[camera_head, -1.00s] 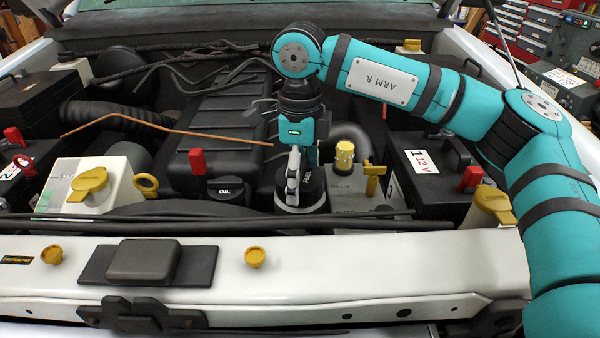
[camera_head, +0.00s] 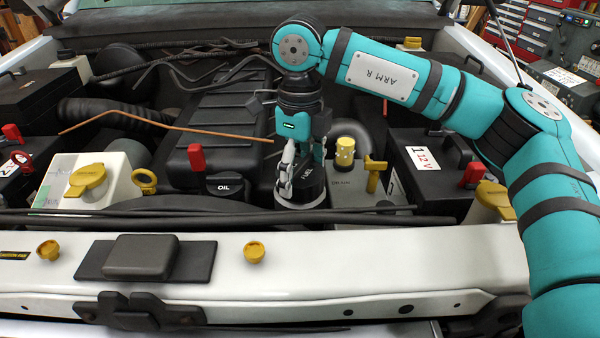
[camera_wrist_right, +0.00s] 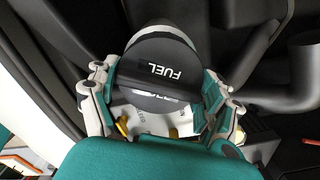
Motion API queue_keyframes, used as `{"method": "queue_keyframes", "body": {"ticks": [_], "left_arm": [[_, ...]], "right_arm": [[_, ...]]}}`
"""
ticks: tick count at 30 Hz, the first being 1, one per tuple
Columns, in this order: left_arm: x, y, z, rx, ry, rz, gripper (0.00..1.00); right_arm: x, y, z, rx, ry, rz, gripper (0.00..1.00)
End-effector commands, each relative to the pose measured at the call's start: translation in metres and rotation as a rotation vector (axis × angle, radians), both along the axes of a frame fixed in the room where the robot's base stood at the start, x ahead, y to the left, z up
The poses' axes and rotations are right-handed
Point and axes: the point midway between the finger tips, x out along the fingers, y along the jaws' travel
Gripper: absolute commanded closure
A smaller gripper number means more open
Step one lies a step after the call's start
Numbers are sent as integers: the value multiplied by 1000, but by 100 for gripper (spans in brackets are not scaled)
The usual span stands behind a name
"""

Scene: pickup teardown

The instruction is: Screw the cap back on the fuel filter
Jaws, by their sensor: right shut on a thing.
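The black fuel filter cap (camera_head: 313,183), lettered FUEL, sits on the pale round filter body (camera_head: 299,206) in the engine bay. The cap also shows large in the right wrist view (camera_wrist_right: 158,68), with a pale rim behind it. My right gripper (camera_head: 298,178) points down over the filter. Its two fingers (camera_wrist_right: 160,108) are shut on the cap, one on each side. The fingers and hand hide part of the cap, and I cannot tell how far it is threaded. My left gripper is not in view.
A black OIL cap (camera_head: 225,185) and a red clip (camera_head: 196,158) stand left of the filter. A grey reservoir with a yellow cap (camera_head: 345,152) is close on the right. A copper-coloured rod (camera_head: 165,129) lies across the left. The white front panel (camera_head: 380,262) runs along the front.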

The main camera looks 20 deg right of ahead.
Motion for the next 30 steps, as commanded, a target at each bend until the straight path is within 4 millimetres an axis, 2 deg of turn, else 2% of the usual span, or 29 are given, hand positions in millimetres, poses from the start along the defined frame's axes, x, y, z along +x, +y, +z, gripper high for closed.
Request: {"method": "queue_keyframes", "body": {"ticks": [1, 11, 14, 22, 29, 30], "left_arm": [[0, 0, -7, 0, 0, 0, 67], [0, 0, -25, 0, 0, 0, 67], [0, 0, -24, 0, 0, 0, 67], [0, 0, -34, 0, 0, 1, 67], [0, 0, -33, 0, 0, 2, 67], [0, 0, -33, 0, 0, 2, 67]], "right_arm": [[1, 0, -3, 1, -3, -78, 60], [1, 0, -3, 1, -3, -607, 60], [1, 0, 0, 1, -3, -639, 60], [1, 0, -1, 0, -3, -899, 60], [1, 0, 0, 0, -3, -923, 60], [1, 0, 0, 0, -3, -922, 15]]}}
